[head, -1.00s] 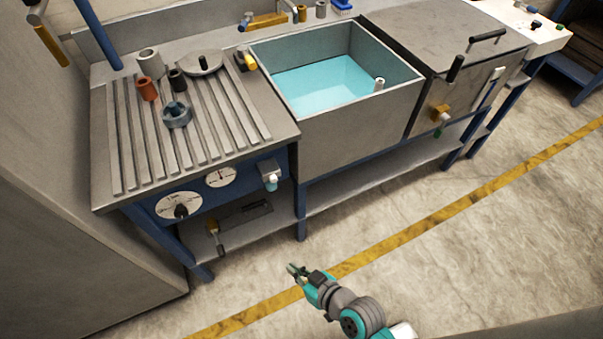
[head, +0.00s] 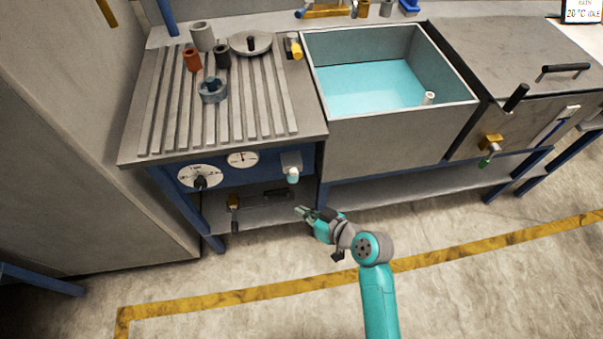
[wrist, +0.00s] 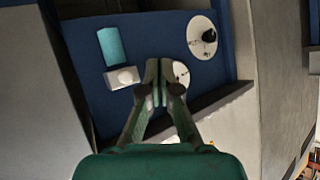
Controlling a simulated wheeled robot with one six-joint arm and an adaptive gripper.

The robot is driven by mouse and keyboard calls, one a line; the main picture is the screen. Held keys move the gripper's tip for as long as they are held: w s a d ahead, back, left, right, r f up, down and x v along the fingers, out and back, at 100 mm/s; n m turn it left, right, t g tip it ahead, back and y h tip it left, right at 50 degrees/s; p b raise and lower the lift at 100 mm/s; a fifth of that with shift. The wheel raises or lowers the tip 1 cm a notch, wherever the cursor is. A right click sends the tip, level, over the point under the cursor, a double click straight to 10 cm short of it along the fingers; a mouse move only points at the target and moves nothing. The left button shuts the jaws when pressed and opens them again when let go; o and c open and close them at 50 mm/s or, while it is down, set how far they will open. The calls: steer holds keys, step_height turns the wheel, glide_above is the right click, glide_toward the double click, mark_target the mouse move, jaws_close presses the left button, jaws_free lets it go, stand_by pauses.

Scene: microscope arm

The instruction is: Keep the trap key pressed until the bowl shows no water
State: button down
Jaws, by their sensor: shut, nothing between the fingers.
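The trap is a small pale grey block (head: 291,160) on the blue front panel, at the panel's right end. A clear bowl (head: 293,176) with a light cyan tint hangs under it. In the wrist view, which is upside down, the block (wrist: 115,78) carries a round white key (wrist: 127,76) on its face, and the bowl (wrist: 111,45) looks pale teal throughout. I cannot make out a water level. My gripper (head: 301,211) is shut and empty, in front of and below the bowl. In the wrist view its fingertips (wrist: 157,66) point at the panel between trap and dials, touching nothing visible.
A large dial (head: 200,177) and a small dial (head: 242,159) sit left of the trap. A water-filled sink (head: 390,138) stands to the right. The floor in front is clear.

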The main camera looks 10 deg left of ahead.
steer(key=shift+w, duration=0.1)
steer(key=w+a, duration=0.2)
steer(key=w, duration=0.6)
steer(key=shift+w+a, duration=0.15)
steer(key=shift+a, duration=0.05)
stand_by(1.6)
steer(key=shift+w+a, duration=0.15)
steer(key=shift+w, duration=0.25)
steer(key=shift+w+a, duration=0.15)
steer(key=shift+w, duration=0.35)
stand_by(0.7)
stand_by(1.4)
steer(key=shift+s+d, duration=0.3)
steer(key=shift+s, duration=0.6)
steer(key=shift+s+d, duration=0.25)
steer(key=shift+s, duration=0.55)
steer(key=shift+s+d, duration=0.2)
steer(key=shift+s, duration=0.6)
steer(key=shift+s+d, duration=0.25)
steer(key=shift+s, duration=0.55)
